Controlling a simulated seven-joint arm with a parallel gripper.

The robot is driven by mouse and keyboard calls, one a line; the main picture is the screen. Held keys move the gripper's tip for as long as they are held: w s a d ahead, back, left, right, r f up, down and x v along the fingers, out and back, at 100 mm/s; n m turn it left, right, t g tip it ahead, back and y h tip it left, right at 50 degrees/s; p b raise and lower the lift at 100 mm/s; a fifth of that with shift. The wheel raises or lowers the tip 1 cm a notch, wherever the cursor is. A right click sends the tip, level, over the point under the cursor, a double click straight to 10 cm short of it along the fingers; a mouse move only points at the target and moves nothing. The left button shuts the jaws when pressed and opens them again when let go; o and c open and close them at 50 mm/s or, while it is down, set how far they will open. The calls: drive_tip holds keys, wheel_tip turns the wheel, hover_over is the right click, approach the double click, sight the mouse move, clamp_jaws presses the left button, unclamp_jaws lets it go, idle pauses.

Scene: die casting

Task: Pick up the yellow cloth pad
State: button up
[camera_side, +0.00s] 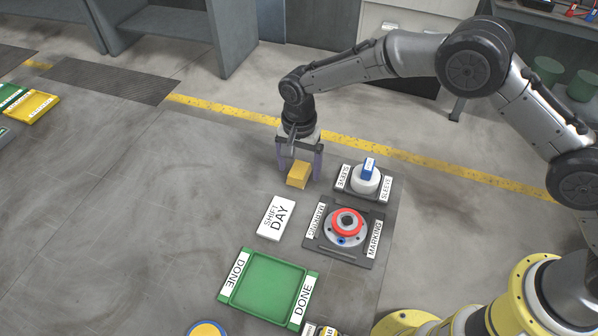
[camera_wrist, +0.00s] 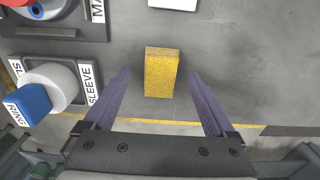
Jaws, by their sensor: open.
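The yellow cloth pad (camera_side: 299,174) is a small yellow block lying on the grey floor, left of the sleeve station in the side view. In the wrist view the pad (camera_wrist: 161,72) lies ahead of and between the two purple fingers. My gripper (camera_side: 301,172) is open and points down over the pad, with a finger on either side of it. In the wrist view my gripper (camera_wrist: 162,84) is empty, with floor showing between each finger and the pad. I cannot tell exactly how high the fingertips are above the floor.
The sleeve station holds a white sleeve (camera_side: 366,181) with a blue piece on top. The marking station (camera_side: 368,252) holds a red ring part. A white SHIFT DAY card (camera_side: 276,218) and a green DONE tray (camera_side: 262,284) lie nearer. The floor left of the pad is clear.

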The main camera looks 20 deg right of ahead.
sight(299, 169)
drive_tip(key=shift+f, duration=0.1)
drive_tip(key=shift+c, duration=0.3)
drive_tip(key=c, duration=1.3)
drive_tip(key=shift+c, duration=0.2)
drive_tip(key=shift+r, duration=0.55)
wheel_tip(299, 169, up, 2)
drive_tip(key=shift+r, duration=0.2)
drive_tip(key=s+d+r, duration=0.7)
drive_tip(key=s+r, duration=0.2)
drive_tip(key=s, duration=0.3)
drive_tip(key=shift+s+r, duration=0.15)
drive_tip(key=shift+r, duration=0.15)
